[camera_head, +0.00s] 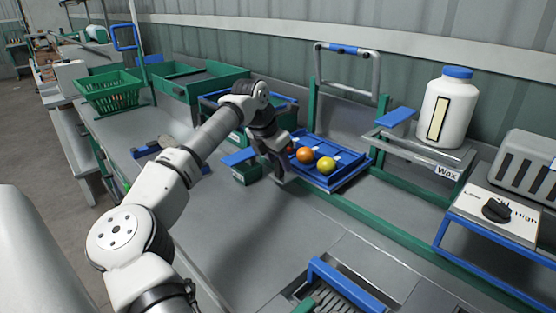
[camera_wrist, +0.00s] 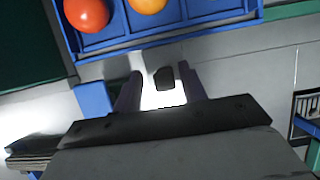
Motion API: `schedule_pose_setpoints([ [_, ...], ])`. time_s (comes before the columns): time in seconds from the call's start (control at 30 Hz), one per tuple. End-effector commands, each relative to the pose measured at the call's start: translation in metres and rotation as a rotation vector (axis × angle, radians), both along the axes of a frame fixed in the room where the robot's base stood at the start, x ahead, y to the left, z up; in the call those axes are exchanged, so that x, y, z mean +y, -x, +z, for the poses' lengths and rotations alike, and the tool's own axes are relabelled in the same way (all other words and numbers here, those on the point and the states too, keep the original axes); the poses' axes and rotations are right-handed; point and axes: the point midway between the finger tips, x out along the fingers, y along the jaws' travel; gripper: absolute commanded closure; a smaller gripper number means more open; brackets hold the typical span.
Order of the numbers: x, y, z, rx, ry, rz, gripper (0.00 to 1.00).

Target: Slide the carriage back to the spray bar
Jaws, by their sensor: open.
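The blue carriage (camera_head: 345,182) is a compartmented tray beside the long green rail. It holds a red, an orange (camera_head: 305,155) and a yellow tomato. In the wrist view its blue rim (camera_wrist: 200,32) crosses the top, with a red tomato (camera_wrist: 87,14) behind it. My gripper (camera_head: 280,178) is at the carriage's near left side. In the wrist view my gripper (camera_wrist: 160,76) is open, with a small dark block (camera_wrist: 164,78) between the fingers; contact cannot be told. A metal arch with a blue sleeve (camera_head: 345,49), perhaps the spray bar, stands behind the carriage.
A white bottle (camera_head: 437,118) stands on a shelf marked Wax at right. A dial box (camera_head: 496,209) marked High is farther right. A small green box (camera_head: 246,174) sits left of my gripper. A green basket (camera_head: 112,92) is at back left. The grey bench in front is mostly clear.

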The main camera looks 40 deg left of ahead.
Motion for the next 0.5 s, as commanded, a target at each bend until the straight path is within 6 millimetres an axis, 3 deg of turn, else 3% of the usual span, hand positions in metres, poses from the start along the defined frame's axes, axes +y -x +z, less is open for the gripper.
schedule_pose_setpoints([
  [0.5, 0.007, 0.040, 0.097, -0.004, -0.004, 0.004, 0.58],
])
